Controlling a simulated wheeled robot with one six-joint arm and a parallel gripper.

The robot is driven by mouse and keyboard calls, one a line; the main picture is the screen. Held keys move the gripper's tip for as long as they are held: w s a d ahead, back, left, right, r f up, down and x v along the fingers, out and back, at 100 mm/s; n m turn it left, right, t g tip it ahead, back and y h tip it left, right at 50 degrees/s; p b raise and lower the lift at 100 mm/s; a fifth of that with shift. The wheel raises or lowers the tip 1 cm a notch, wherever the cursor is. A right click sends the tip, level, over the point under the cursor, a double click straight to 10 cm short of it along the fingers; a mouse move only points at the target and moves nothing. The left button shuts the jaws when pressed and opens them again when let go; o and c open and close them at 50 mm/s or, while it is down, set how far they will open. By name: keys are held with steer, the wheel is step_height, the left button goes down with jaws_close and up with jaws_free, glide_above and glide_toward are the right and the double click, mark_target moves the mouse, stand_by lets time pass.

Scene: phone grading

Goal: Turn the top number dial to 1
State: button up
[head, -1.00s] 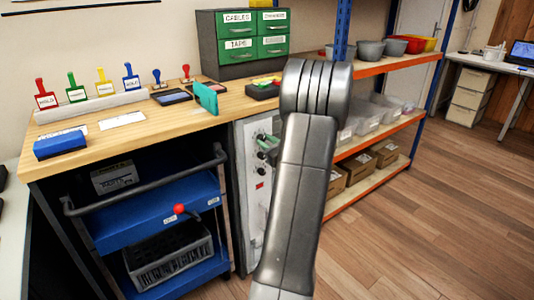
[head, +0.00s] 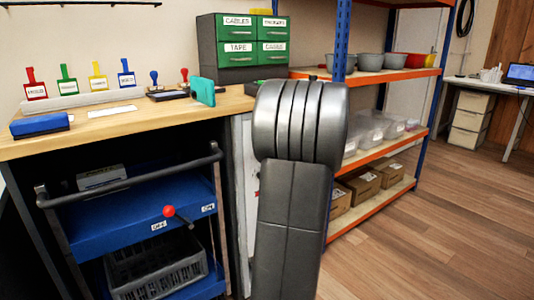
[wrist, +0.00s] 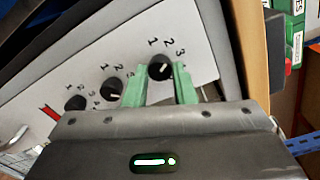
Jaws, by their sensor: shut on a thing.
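The top number dial (wrist: 161,68) is a black knob with a white mark, on a pale panel (wrist: 196,38) in the wrist view. The numbers 1, 2 and 3 are printed around it. The mark seems to point towards the 2, but it is small. My gripper (wrist: 160,84) has green fingers on either side of this dial and is shut on it. In the head view my arm hides the dials and my gripper; only a strip of the panel (head: 243,165) shows.
Two more black dials, a middle one (wrist: 113,89) and a far one (wrist: 75,103), sit on the panel. The wooden bench (head: 150,113) is above the panel, with a blue cart (head: 150,215) at left and a shelf rack (head: 375,145) at right.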

steer(key=n+b, duration=0.1)
steer(key=n, duration=0.8)
steer(key=shift+n, duration=0.3)
stand_by(0.4)
steer(key=o, duration=1)
steer(key=p+v, duration=0.2)
steer(key=v, duration=1.1)
steer(key=shift+s+f+p, duration=0.25)
steer(key=shift+s+p, duration=0.1)
steer(key=shift+s, duration=0.05)
